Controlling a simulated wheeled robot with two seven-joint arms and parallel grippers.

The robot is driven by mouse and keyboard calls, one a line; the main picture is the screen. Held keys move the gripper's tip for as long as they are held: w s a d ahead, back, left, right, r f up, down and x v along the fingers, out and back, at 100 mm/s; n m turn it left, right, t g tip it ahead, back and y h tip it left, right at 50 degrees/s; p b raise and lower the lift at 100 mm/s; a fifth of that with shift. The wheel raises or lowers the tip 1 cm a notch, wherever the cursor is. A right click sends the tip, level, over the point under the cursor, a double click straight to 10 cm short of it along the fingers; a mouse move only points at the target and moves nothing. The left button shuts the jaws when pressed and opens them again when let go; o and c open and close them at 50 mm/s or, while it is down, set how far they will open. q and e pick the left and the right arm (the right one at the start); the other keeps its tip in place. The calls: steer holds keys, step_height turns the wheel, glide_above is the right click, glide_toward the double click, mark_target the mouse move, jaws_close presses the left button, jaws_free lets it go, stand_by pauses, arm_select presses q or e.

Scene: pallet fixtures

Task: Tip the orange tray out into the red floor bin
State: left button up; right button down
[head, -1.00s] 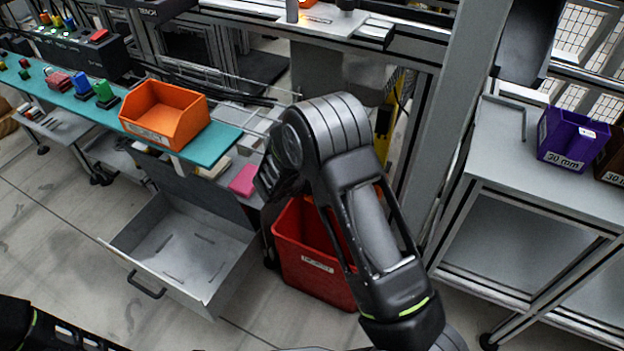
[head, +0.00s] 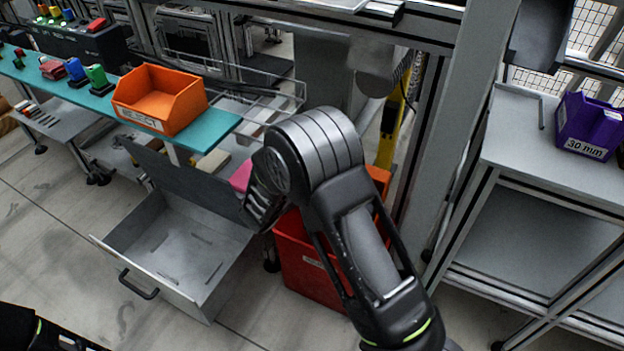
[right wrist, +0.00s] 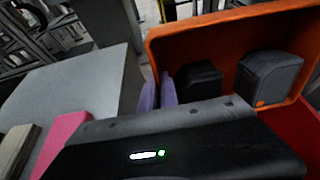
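An orange tray (right wrist: 215,35) fills the upper right of the right wrist view, tilted. Two dark blocks (right wrist: 268,78) show inside it. In the head view only an orange piece of it (head: 380,178) shows behind my right arm, above the red floor bin (head: 305,270). The red bin also shows at the right edge of the wrist view (right wrist: 306,112). Two purple strips lie close together at the tray's left edge. My right gripper (right wrist: 158,92) appears shut on that edge; its grip is partly hidden. My left gripper is out of view.
Another orange bin, labelled REJECT (head: 158,98), stands on the teal shelf (head: 215,128). An open metal drawer (head: 175,250) juts out left of the red bin. A grey post (head: 455,140) and a bench (head: 530,130) with a purple bin (head: 588,125) stand right.

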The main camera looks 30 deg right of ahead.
steer(key=shift+s+a+f+t+h+b, duration=0.15)
steer(key=shift+s+a+t+h+b, duration=0.2)
steer(key=shift+b, duration=0.7)
steer(key=shift+s+a+f+t+h+b, duration=0.15)
steer(key=shift+a+t+h+b, duration=0.3)
steer(key=shift+b, duration=0.6)
steer(key=shift+s+a+h+b, duration=0.15)
steer(key=shift+h+b, duration=0.15)
steer(key=shift+b, duration=0.35)
steer(key=shift+s+a+r+t+h, duration=0.1)
steer(key=shift+s+a+t+h, duration=0.3)
steer(key=shift+a+t+h, duration=0.4)
steer(key=shift+s+a+t+h, duration=0.35)
steer(key=shift+t+h, duration=0.25)
steer(key=shift+h, duration=0.4)
steer(key=shift+s+a+r+t+h, duration=0.1)
steer(key=shift+s+a+t+h, duration=0.4)
steer(key=shift+t+h, duration=0.3)
steer(key=shift+g, duration=0.3)
